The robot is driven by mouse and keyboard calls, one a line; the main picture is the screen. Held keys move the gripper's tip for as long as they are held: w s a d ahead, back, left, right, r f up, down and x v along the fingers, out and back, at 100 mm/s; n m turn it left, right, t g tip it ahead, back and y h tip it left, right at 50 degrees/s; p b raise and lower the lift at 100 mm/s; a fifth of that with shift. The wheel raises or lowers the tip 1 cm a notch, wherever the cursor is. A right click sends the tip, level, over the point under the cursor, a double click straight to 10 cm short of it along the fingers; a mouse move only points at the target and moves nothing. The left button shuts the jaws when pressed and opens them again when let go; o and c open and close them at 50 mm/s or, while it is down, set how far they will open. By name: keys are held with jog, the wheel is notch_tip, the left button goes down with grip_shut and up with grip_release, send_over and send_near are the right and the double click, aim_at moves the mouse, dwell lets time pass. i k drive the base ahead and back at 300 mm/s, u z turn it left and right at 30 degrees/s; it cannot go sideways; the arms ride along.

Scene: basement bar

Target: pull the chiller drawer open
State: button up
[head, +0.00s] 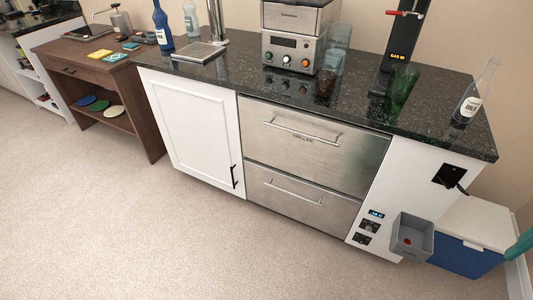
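The chiller (280,155) is a stainless-steel unit with two drawers, set under the dark granite counter. The lower drawer (270,205) has a similar bar handle (293,193). Both drawer fronts look shut and sit flush with the cabinet. My gripper is not in view, and nothing touches either handle.
A white cabinet door (190,125) stands left of the chiller. To its right are a white panel with small displays, a grey bin (411,237) and a blue cooler (468,245). Bottles, glasses and appliances crowd the counter (235,85). The carpet (150,230) in front is clear.

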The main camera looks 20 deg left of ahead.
aim_at(344, 157)
jog(key=u, duration=0.65)
jog(key=k, duration=0.5)
jog(key=z, duration=0.4)
jog(key=i, duration=1)
jog(key=u, duration=0.55)
